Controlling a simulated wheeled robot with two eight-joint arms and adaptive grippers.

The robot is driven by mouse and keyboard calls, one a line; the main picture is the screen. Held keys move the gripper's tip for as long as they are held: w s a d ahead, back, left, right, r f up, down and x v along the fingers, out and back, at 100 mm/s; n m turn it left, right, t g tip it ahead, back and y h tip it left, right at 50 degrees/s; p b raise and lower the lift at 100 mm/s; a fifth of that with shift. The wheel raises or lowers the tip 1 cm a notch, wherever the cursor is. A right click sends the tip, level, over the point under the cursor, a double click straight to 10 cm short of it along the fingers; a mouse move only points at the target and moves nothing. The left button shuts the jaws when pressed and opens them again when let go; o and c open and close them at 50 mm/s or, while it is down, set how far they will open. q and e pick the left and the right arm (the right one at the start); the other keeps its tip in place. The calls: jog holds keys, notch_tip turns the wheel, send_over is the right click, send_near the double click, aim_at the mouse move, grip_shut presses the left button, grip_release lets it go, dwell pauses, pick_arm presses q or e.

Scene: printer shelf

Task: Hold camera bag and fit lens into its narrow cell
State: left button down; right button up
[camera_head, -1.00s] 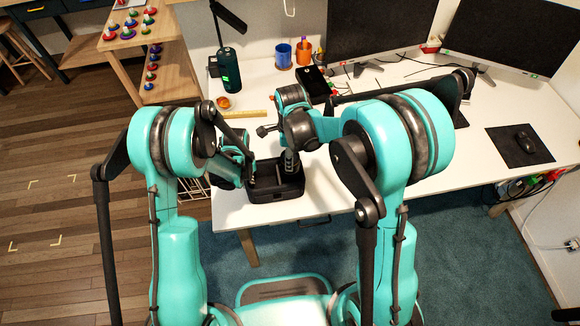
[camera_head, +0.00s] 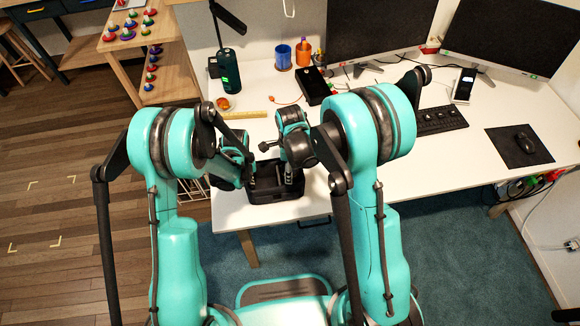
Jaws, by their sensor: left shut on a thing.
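The black camera bag (camera_head: 282,211) stands open at the front left edge of the white desk, its dark inside partly visible. My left gripper (camera_head: 248,182) is at the bag's left side, shut on its wall; the arm hides most of the contact. My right gripper (camera_head: 289,182) points down over the right part of the bag. Its fingertips are small and dark against the bag, so I cannot tell whether they are open or shut. I cannot make out the lens apart from the gripper and the bag.
A dark green bottle (camera_head: 227,72), a blue cup (camera_head: 282,57), an orange cup (camera_head: 303,53) and a black box (camera_head: 314,86) stand farther back. A yellow ruler (camera_head: 245,115) lies behind the bag. A keyboard (camera_head: 440,120) and a phone (camera_head: 463,86) lie to the right.

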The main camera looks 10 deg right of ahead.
jog(key=shift+r, duration=0.15)
notch_tip(320, 180, up, 12)
jog(key=s+d+r+n+t, duration=0.3)
jog(key=s+n, duration=0.4)
jog(key=n, duration=0.3)
jog(key=s+d+r+n+t, duration=0.4)
jog(key=s+d+r+n, duration=0.2)
jog(key=n, duration=0.4)
jog(key=s+d, duration=0.1)
jog(key=s, duration=0.1)
jog(key=shift+s+r+n, duration=0.3)
jog(key=shift+d, duration=0.1)
pick_arm(q)
jog(key=c, duration=1.5)
grip_release()
